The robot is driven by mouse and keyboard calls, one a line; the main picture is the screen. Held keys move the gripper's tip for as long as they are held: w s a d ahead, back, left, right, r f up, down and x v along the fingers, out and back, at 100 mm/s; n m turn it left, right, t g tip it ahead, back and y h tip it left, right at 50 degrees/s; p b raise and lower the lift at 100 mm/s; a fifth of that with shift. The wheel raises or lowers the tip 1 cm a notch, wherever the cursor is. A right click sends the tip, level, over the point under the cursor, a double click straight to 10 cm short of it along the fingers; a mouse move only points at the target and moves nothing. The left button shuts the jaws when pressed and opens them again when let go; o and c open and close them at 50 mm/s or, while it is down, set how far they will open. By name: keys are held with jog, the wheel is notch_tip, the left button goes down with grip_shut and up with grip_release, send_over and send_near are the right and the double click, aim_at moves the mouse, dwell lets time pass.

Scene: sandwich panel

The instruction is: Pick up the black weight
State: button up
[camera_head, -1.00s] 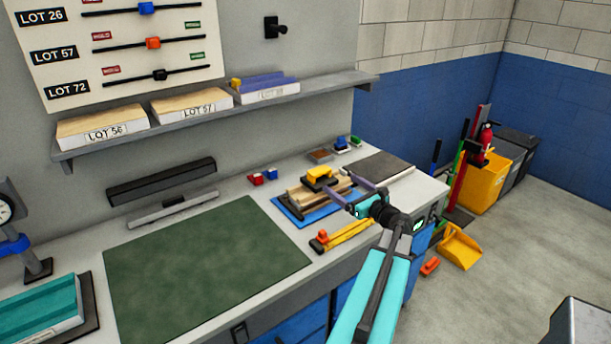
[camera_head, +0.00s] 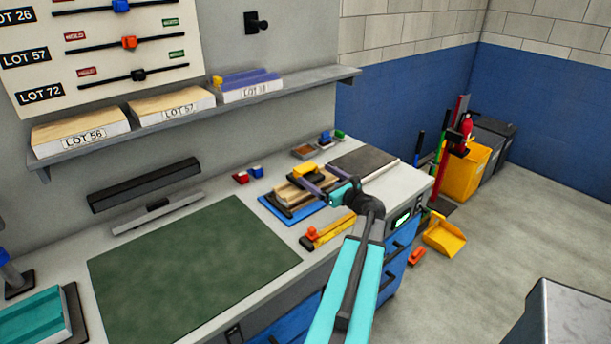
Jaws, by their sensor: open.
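The black weight, a dark block with a yellow top (camera_head: 305,171), sits on a stack of wooden strips (camera_head: 290,192) on a blue mat (camera_head: 272,208) at the back right of the bench. My gripper (camera_head: 312,177) is open, its purple fingers reaching from the right over the stack. The fingers are at the weight, seemingly one on each side of it. I cannot tell whether they touch it. The fingers and yellow top hide much of the weight's dark body.
A yellow tool with an orange knob (camera_head: 328,232) lies in front of the stack. A dark plate (camera_head: 364,162) lies behind right. A shelf (camera_head: 200,120) runs above. The green mat (camera_head: 190,270) is clear.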

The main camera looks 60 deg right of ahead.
aim_at(310, 170)
jog(key=p+x, duration=0.1)
jog(key=x, duration=0.3)
jog(key=shift+w+d, duration=0.2)
jog(key=shift+w, duration=0.15)
jog(key=shift+w+d, duration=0.1)
jog(key=shift+w, duration=0.3)
jog(key=shift+w+p, duration=0.1)
jog(key=shift+p, duration=0.2)
jog(key=shift+p+x, duration=1.3)
jog(key=shift+x, duration=1.25)
jog(key=shift+f, duration=0.1)
jog(key=c, duration=2)
jog(key=shift+c, duration=0.8)
jog(key=shift+r, duration=0.2)
